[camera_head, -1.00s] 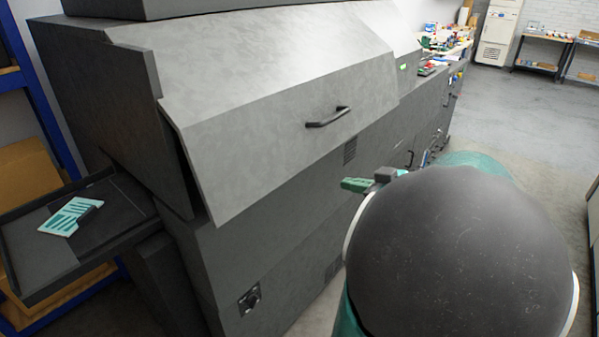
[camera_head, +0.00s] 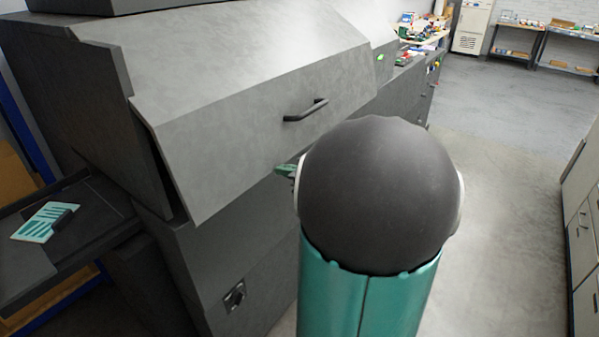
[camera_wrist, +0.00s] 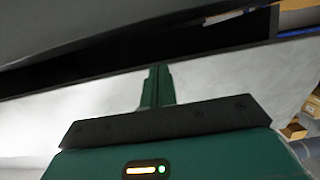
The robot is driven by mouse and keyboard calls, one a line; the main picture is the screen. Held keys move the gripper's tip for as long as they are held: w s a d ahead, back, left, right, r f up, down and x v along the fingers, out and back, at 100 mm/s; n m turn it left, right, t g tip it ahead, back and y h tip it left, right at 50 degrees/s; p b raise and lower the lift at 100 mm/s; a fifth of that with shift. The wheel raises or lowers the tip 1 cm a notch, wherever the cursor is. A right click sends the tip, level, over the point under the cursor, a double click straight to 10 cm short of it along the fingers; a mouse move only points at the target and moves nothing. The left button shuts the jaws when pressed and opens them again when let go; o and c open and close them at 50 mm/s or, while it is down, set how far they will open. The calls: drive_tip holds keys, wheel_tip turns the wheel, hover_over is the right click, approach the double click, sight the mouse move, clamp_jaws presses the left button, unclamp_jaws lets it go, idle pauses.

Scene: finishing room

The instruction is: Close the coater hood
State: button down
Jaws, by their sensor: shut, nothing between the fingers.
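The coater hood (camera_head: 250,85) is a large grey sloped cover with a black bar handle (camera_head: 306,110) on its front. A dark gap shows along its left side, and its lower edge stands off the machine body, so it looks slightly open. My gripper's green tip (camera_head: 286,170) shows just below the handle, by the hood's lower front edge; my dark arm link hides the rest. In the wrist view my green fingers (camera_wrist: 157,85) are together and empty. A dark gap lies beyond them, under a grey panel. I cannot tell whether they touch the hood.
A dark side tray (camera_head: 85,222) with a green-and-white board (camera_head: 42,222) juts out at the left. A black switch (camera_head: 234,296) is on the lower cabinet. Grey drawers (camera_head: 583,225) stand at the right edge. Open floor (camera_head: 500,190) lies between.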

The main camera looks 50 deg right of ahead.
drive_tip(key=shift+w, duration=0.2)
drive_tip(key=shift+f, duration=0.1)
drive_tip(key=w+f, duration=0.6)
drive_tip(key=w, duration=0.1)
drive_tip(key=shift+w+a, duration=0.2)
drive_tip(key=shift+a, duration=0.1)
